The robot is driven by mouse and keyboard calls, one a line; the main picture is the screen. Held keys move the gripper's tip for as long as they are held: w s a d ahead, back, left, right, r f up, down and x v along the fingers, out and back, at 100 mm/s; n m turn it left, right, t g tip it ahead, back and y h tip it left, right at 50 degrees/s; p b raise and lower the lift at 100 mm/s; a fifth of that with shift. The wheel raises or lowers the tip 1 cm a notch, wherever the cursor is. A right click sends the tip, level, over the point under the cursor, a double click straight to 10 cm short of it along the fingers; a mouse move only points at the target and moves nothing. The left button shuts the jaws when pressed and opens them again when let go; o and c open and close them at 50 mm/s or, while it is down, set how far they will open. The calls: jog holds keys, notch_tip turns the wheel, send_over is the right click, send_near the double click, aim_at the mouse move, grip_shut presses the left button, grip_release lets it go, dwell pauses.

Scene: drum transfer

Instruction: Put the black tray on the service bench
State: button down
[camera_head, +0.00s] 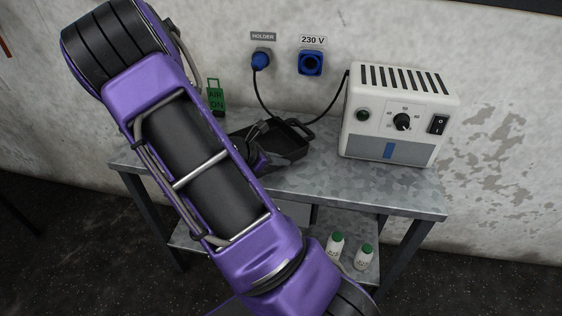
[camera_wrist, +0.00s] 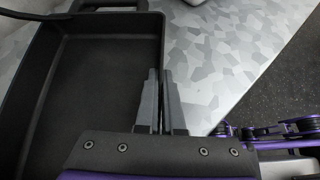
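The black tray (camera_head: 290,158) is at the grey metal bench (camera_head: 345,183), in the middle of its top; I cannot tell whether it rests on the top or is slightly above it. In the wrist view the tray (camera_wrist: 90,80) fills the left half, looks empty and has a bar handle at its far end. My gripper (camera_wrist: 161,85) has one finger inside the tray's right wall and one outside, close together with the wall between them. In the head view my gripper (camera_head: 258,150) is at the tray's left side, partly hidden by my arm.
A white control box (camera_head: 398,115) stands on the bench right of the tray. A black cable runs from a blue wall plug (camera_head: 261,60) down behind the tray. A green tag (camera_head: 215,97) is at the back left. Two white bottles (camera_head: 335,247) (camera_head: 363,257) stand on the lower shelf.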

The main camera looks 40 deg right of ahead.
jog(key=shift+r, duration=0.1)
jog(key=shift+f, duration=0.25)
jog(key=c, duration=1)
grip_release()
jog(key=shift+c, duration=0.2)
jog(key=shift+r, duration=0.1)
jog(key=shift+a+r, duration=0.15)
jog(key=shift+r, duration=0.2)
jog(key=p+v, duration=0.2)
jog(key=v, duration=0.9)
jog(key=shift+a, duration=0.25)
jog(key=shift+r, duration=0.1)
